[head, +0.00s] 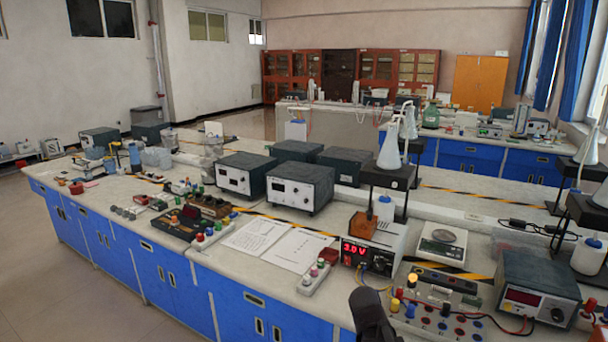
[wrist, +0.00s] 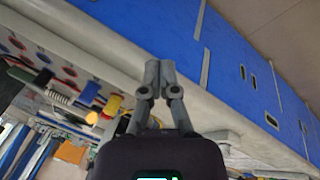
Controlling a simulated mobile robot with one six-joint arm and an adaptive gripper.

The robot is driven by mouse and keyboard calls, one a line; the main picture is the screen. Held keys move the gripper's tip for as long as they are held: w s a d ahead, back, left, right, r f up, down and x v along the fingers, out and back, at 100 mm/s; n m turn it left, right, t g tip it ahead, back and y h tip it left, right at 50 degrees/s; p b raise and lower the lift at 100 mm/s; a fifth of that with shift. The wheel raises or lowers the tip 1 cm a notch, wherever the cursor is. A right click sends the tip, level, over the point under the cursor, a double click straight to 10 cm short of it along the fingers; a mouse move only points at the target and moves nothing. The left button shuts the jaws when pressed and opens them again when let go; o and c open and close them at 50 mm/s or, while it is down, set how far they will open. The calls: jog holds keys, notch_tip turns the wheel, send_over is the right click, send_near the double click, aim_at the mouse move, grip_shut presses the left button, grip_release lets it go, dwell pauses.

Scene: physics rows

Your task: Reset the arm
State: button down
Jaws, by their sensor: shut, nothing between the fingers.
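My gripper (wrist: 153,68) is shut and empty in the wrist view, with its two grey fingers together. Behind it in that view are the pale edge of the bench top (wrist: 95,62) and the blue cabinet fronts (wrist: 180,30). In the head view a dark part of my arm (head: 372,318) shows at the bottom, in front of the bench's near edge. My fingertips cannot be made out in the head view.
Close to my arm on the bench stand a power supply reading 3.0 V (head: 374,247), a terminal board (head: 437,318), a scale (head: 442,241) and a dark meter box (head: 538,283). Papers (head: 298,250) lie to the left. Floor (head: 60,290) in front of the cabinets is clear.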

jog(key=s+a+r+m+g+y+p, duration=0.1)
jog(key=s+a+r+g+y+p, duration=0.1)
jog(key=s, duration=0.5)
jog(key=shift+r+y+p, duration=0.5)
jog(key=shift+r+p, duration=0.1)
jog(key=shift+r, duration=0.15)
jog(key=shift+w+a, duration=0.1)
